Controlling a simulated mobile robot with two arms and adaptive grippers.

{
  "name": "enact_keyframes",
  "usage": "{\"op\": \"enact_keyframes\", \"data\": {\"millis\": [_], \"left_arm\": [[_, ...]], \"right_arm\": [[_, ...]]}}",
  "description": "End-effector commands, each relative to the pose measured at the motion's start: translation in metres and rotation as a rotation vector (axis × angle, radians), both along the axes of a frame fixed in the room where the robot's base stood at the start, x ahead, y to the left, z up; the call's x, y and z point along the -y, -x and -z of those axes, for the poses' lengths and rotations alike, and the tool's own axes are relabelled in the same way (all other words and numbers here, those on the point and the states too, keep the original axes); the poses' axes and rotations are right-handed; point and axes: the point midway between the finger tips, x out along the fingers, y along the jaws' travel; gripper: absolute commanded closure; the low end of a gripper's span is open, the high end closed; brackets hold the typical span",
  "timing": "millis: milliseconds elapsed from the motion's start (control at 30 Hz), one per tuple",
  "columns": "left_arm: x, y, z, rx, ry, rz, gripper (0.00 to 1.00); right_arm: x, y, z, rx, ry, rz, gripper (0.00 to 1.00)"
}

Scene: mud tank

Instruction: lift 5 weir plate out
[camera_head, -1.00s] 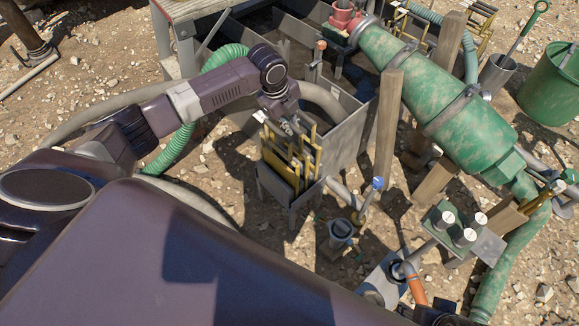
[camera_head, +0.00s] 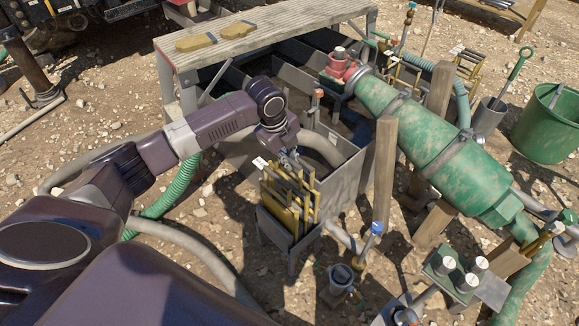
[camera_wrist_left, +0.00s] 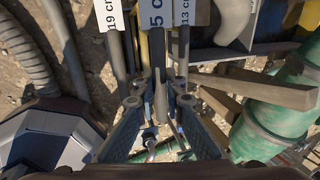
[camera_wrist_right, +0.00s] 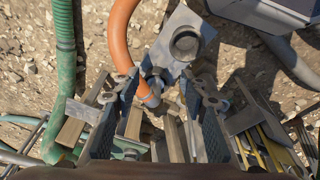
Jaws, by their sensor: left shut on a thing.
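Several yellow-edged weir plates (camera_head: 283,220) stand upright in a grey rack (camera_head: 270,231) at the front end of the grey tank. My left gripper (camera_head: 288,158) is at their top edges in the head view. In the left wrist view, my left gripper (camera_wrist_left: 160,103) is shut on the upright handle of a plate whose label (camera_wrist_left: 158,14) reads "5 c", the rest cut off. Labels reading "19 cm" (camera_wrist_left: 109,14) and "13 cm" (camera_wrist_left: 184,14) flank it. The held plate's lower part is hidden. My right gripper (camera_wrist_right: 165,92) is open and empty above an orange hose.
A wooden post (camera_head: 384,175) and a large green cone-shaped vessel (camera_head: 420,130) stand right of the rack. A slatted bench (camera_head: 290,28) with two yellow-brown pads is behind. A green bucket (camera_head: 548,130) stands at far right.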

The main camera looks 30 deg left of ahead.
Motion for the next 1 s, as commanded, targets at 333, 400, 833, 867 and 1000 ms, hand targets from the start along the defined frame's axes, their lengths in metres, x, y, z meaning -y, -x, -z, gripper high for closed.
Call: {"op": "enact_keyframes", "data": {"millis": [333,400,833,867,1000], "left_arm": [[0.0,-0.001,-0.066,0.005,0.0,-0.001,1.0],[0.0,-0.002,-0.079,0.005,0.0,-0.001,1.0],[0.0,-0.001,-0.144,0.003,0.001,-0.001,1.0],[0.0,-0.001,-0.145,0.003,0.001,-0.001,1.0],[0.0,0.0,-0.15,0.001,0.001,-0.001,1.0]], "right_arm": [[0.0,0.007,0.047,-0.029,0.002,-0.004,0.6],[0.0,0.01,0.057,-0.035,0.003,-0.005,0.6],[0.002,0.027,0.102,-0.058,0.005,-0.009,0.6],[0.002,0.028,0.104,-0.059,0.005,-0.009,0.6],[0.003,0.029,0.108,-0.06,0.005,-0.01,0.6]]}}
